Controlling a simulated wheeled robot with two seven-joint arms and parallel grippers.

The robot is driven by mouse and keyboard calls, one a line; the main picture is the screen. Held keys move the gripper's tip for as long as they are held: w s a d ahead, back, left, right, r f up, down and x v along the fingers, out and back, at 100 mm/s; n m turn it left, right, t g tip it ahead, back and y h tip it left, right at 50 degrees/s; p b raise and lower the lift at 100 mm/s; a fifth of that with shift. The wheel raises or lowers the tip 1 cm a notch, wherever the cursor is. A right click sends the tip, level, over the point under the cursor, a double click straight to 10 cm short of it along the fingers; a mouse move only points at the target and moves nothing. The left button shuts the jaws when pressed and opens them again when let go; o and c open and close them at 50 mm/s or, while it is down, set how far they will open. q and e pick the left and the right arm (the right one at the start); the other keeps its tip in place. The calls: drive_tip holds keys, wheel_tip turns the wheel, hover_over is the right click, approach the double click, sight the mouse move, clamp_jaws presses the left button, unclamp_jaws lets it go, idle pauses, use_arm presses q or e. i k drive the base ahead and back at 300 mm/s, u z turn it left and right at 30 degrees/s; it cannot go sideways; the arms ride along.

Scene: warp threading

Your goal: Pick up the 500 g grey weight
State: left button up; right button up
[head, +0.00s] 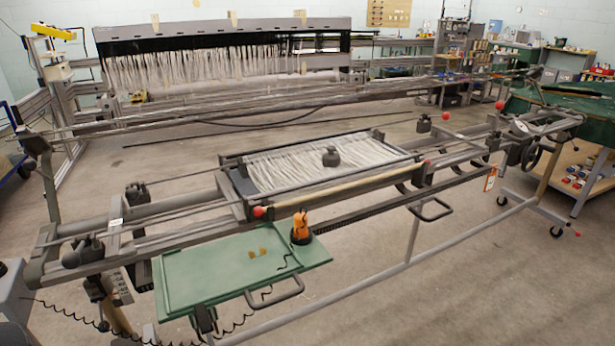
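A dark grey, knob-topped weight (331,157) stands upright on the white threads (290,172) stretched across the dark frame (235,186) in the middle of the machine. Its marking is too small to read. A similar dark piece (424,124) sits on the far rail to the right, and another dark piece (84,252) sits at the left end of the machine. I cannot tell whether either is a weight. Neither of my grippers shows in the head view, and nothing touches the weight on the threads.
A green tray (205,278) juts out at the front, with an orange device (300,228) at its back right corner. Long rails run across the machine. A light wooden bar (350,188) edges the frame's front. Bare floor (450,290) lies front right.

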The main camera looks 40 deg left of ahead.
sight(332, 159)
drive_tip(key=k, duration=0.3)
drive_tip(key=u, duration=1.15)
